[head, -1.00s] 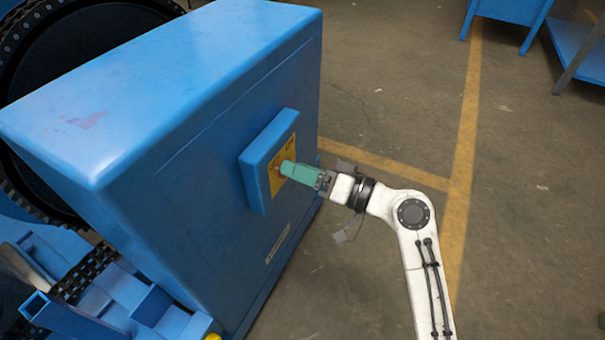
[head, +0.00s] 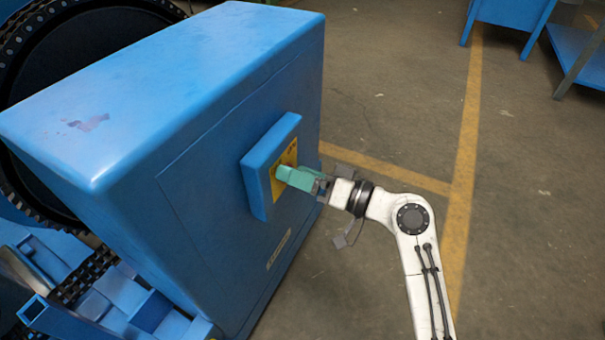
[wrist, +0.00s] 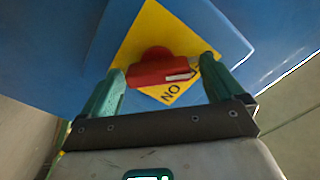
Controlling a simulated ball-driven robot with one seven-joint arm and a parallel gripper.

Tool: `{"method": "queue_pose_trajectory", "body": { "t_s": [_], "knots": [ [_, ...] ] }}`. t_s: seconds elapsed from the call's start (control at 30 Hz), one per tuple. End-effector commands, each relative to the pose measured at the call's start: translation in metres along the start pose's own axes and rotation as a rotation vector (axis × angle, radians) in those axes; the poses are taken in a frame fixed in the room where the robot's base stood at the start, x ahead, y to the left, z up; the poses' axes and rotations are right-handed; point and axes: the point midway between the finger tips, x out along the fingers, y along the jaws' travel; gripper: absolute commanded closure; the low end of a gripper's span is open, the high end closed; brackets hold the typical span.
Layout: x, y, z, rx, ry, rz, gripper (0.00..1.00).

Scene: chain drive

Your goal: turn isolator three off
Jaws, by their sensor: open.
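The isolator is a blue box (head: 258,170) on the side of a large blue cabinet (head: 170,120), with a yellow plate (head: 290,157) on its face. In the wrist view a red rotary handle (wrist: 163,70) with a pale mark at its right end sits on the yellow plate (wrist: 150,28). The isolator's number is not readable.
A chain and a large dark wheel (head: 75,90) stand at the left behind the cabinet. A blue table (head: 510,12) stands at the back right. The concrete floor (head: 400,120) with yellow lines is clear right of the cabinet.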

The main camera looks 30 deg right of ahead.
Motion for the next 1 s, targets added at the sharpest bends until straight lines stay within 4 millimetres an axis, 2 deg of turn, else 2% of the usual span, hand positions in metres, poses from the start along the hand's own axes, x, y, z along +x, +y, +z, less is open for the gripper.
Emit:
{"method": "queue_pose_trajectory", "body": {
  "t_s": [0.17,0.27,0.7,0.83,1.0],
  "knots": [
    [-0.003,0.001,-0.001,0.001,0.001,0.002,0.05],
    [-0.011,0.001,-0.001,0.002,0.002,0.005,0.05],
    [-0.088,0.0,-0.001,0.001,0.001,0.003,0.05],
    [-0.101,0.0,0.0,0.002,0.0,0.001,0.05],
    [-0.107,0.0,0.0,0.0,0.0,0.0,0.05]
  ]
}}
